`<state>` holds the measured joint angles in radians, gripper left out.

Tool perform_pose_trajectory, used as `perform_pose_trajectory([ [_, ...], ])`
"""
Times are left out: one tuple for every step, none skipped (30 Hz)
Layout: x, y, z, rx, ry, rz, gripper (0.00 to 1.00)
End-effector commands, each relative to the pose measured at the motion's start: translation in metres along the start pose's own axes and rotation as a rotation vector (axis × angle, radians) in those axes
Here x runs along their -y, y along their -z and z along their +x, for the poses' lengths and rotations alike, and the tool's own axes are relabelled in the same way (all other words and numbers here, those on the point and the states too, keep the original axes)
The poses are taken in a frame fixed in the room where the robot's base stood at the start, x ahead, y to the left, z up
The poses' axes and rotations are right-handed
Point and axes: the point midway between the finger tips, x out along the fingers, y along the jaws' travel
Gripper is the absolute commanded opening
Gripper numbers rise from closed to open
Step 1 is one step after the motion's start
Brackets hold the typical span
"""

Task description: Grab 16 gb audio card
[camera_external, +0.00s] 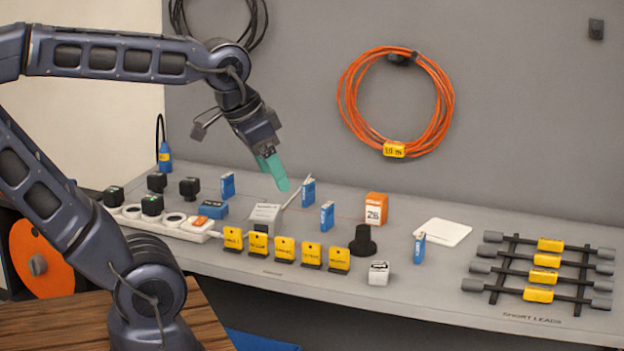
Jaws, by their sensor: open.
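Several small blue cards stand upright on the grey bench: one at the left (227,186), one near the middle (308,193), one just in front of that (327,216) and one farther right (420,248). Their print is too small to read, so I cannot tell which is the 16 GB audio card. My gripper (273,174) has teal fingers pointing down, above the bench and left of the middle card. It is open and holds nothing that I can see. From this side its fingers overlap.
A grey-white block (265,218) with a slanted rod stands below my gripper. A row of yellow tags (284,250) lines the front. An orange box (375,208), a black knob-shaped piece (363,240) and a white cube (378,273) stand right. A power strip (170,222) lies left.

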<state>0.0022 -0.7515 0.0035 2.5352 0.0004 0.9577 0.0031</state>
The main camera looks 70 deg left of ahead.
Motion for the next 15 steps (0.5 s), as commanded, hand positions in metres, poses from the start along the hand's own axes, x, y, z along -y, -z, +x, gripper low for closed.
perform_pose_trajectory([
  [0.0,0.003,0.001,0.003,-0.001,0.004,0.71],
  [0.001,0.006,0.002,0.006,-0.002,0.009,0.71],
  [0.001,0.011,0.003,0.01,-0.004,0.018,0.71],
  [0.001,0.015,0.004,0.014,-0.006,0.027,0.71],
  [0.002,0.021,0.006,0.018,-0.008,0.038,0.71],
  [0.002,0.028,0.009,0.024,-0.014,0.053,0.71],
  [0.003,0.035,0.011,0.029,-0.017,0.065,0.71],
  [0.004,0.042,0.013,0.033,-0.02,0.079,0.71],
  [0.005,0.05,0.017,0.04,-0.027,0.098,0.71],
  [0.006,0.057,0.02,0.044,-0.032,0.112,0.71],
  [0.007,0.064,0.023,0.047,-0.035,0.126,0.71],
  [0.009,0.073,0.027,0.052,-0.042,0.144,0.71],
  [0.01,0.08,0.031,0.056,-0.047,0.158,0.71],
  [0.012,0.086,0.034,0.059,-0.051,0.172,0.71],
  [0.014,0.095,0.039,0.064,-0.058,0.189,0.71],
])
